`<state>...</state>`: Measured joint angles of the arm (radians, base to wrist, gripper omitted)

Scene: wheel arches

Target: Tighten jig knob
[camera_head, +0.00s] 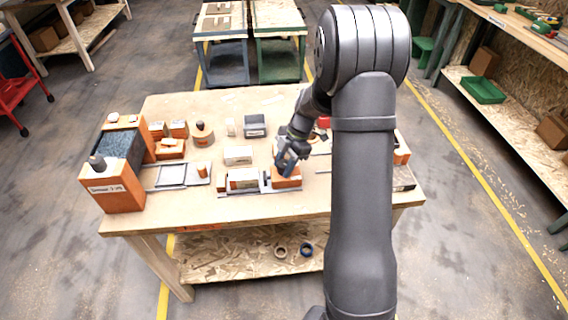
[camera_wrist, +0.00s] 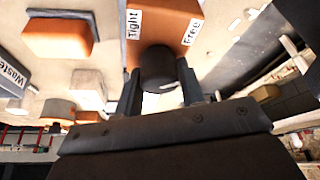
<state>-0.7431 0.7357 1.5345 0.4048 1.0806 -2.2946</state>
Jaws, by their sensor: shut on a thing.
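The jig knob (camera_wrist: 157,68) is a dark round knob on an orange block (camera_wrist: 165,20) with white labels reading "Tight" and "Free". In the wrist view my gripper (camera_wrist: 158,82) has one finger on each side of the knob and is shut on it. A light mark shows on the knob's lower edge. In the head view my gripper (camera_head: 287,167) is over the orange block (camera_head: 286,182) at the right end of the jig (camera_head: 243,182) on the wooden table. The knob is hidden there behind the fingers.
A large orange-ended bin (camera_head: 118,188) stands at the table's left. Several small orange and white blocks and a grey block (camera_head: 255,125) sit behind the jig. A flat grey frame (camera_head: 172,175) lies left of it. The table's front strip (camera_head: 215,212) is clear.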

